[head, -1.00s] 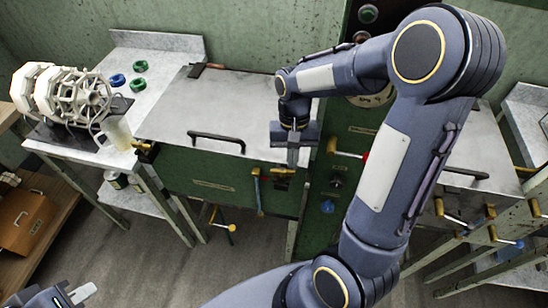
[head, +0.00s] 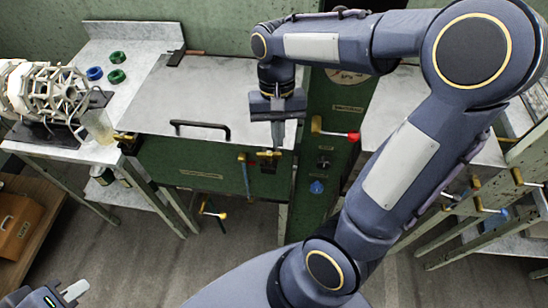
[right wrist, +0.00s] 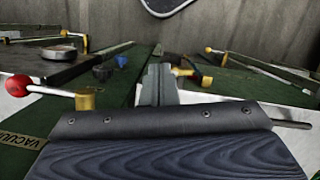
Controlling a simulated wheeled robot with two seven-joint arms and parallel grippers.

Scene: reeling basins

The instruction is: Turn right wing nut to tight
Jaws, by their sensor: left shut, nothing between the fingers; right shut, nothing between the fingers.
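The right wing nut, a small brass piece (head: 268,154), sits at the front edge of the grey basin lid, toward its right end. My right gripper (head: 277,146) points down just above and beside it, shut and empty; its tip partly covers the brass, and I cannot tell whether they touch. In the right wrist view the shut fingers (right wrist: 158,84) point away, with a yellow-brass piece (right wrist: 183,72) just past them on the right. A second brass fitting (head: 127,138) is at the lid's left front corner. My left gripper (head: 74,291) is shut and empty at bottom left.
The lid (head: 205,88) has a black handle (head: 200,126). A red-knobbed lever (head: 352,136) is right of my right gripper. A side table (head: 135,50) holds a white reel (head: 50,92). Floor in front is clear.

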